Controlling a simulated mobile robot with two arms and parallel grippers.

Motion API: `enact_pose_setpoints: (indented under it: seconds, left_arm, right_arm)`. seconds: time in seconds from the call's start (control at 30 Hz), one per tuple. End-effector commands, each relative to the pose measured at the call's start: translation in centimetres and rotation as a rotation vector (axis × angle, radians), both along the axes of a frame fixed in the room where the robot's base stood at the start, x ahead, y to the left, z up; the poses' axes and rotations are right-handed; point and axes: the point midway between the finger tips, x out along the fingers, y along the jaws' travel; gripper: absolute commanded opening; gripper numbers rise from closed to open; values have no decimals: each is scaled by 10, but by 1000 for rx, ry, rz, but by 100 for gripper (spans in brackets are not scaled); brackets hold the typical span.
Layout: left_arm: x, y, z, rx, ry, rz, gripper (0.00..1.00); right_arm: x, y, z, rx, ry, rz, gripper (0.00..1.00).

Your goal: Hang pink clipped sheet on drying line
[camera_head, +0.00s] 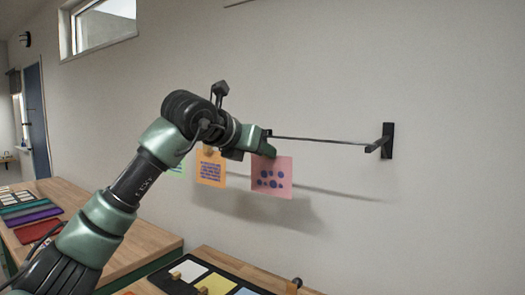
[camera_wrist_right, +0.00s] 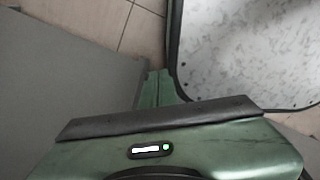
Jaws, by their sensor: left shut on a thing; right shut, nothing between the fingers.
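The pink sheet (camera_head: 271,178) with dark blue blobs hangs upright below my left gripper (camera_head: 264,148) in the head view. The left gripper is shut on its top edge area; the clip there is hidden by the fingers. The drying line (camera_head: 320,139) runs from behind this gripper to a dark wall bracket (camera_head: 387,141) at the right. Whether the sheet touches the line I cannot tell. My right gripper (camera_wrist_right: 155,88) is shut and empty in the right wrist view, low over the floor, away from the sheet.
An orange sheet (camera_head: 210,170) and a partly hidden green sheet (camera_head: 177,171) hang left of the pink one. The line right of the pink sheet is bare. Below, a dark tray (camera_head: 235,276) holds white, yellow and blue sheets; a wooden table (camera_head: 130,245) stands left.

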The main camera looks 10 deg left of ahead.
Motion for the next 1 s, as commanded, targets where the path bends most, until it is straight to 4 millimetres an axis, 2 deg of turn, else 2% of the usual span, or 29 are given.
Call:
enact_pose_setpoints:
  seconds: [0.97,1.0]
  left_arm:
    - [0,0,-7,0,-1,0,0]
    - [0,0,-7,0,-1,0,21]
  right_arm:
    - [0,1,-6,1,0,-1,0]
    - [0,1,-6,1,0,-1,0]
